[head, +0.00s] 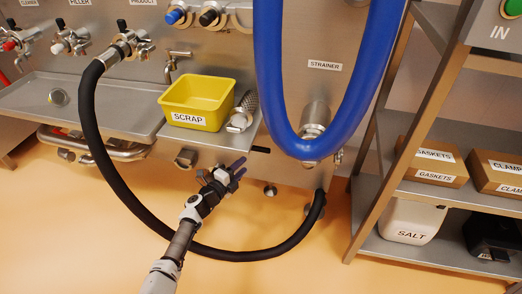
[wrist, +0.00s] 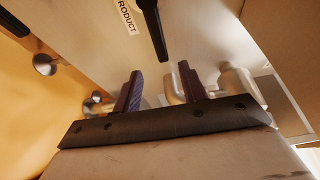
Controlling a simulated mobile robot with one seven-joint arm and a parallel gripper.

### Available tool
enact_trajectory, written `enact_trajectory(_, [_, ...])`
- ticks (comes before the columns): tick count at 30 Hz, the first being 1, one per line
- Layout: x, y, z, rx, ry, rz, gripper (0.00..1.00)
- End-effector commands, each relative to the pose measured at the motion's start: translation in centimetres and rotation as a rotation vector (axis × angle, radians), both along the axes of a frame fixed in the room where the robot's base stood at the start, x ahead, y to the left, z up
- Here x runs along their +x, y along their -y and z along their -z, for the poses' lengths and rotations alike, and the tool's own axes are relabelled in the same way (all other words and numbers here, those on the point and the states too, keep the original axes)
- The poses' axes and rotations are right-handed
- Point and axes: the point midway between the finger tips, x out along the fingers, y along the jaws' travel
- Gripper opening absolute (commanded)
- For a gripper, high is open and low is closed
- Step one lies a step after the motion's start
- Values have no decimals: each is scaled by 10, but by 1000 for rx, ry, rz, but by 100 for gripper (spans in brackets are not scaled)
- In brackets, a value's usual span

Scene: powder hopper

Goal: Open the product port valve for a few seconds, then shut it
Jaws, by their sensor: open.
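In the wrist view a PRODUCT label (wrist: 127,15) is on a metal surface, with a black lever handle (wrist: 153,28) beside it. The handle's end is ahead of the gap between my fingers, and no contact shows. My gripper (wrist: 161,78) is open with nothing between its fingers. In the head view my gripper (head: 224,173) is low in front of the metal panel, below the tray ledge, and it hides part of a fitting behind it. Another PRODUCT label (head: 143,2) is at the top edge, above a coupling (head: 130,40). I cannot tell how the valve is set.
A black hose (head: 92,130) loops from the coupling past my arm to the panel's lower right. A yellow SCRAP bin (head: 200,98) stands on the ledge above my gripper. A thick blue hose (head: 270,90) hangs to the right. A shelf rack (head: 375,165) stands further right.

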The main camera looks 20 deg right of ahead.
Motion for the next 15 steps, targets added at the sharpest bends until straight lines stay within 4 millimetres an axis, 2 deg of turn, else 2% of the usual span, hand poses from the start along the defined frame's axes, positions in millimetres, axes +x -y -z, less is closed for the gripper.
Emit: enact_trajectory(15, [47,72,3,1,0,1,42])
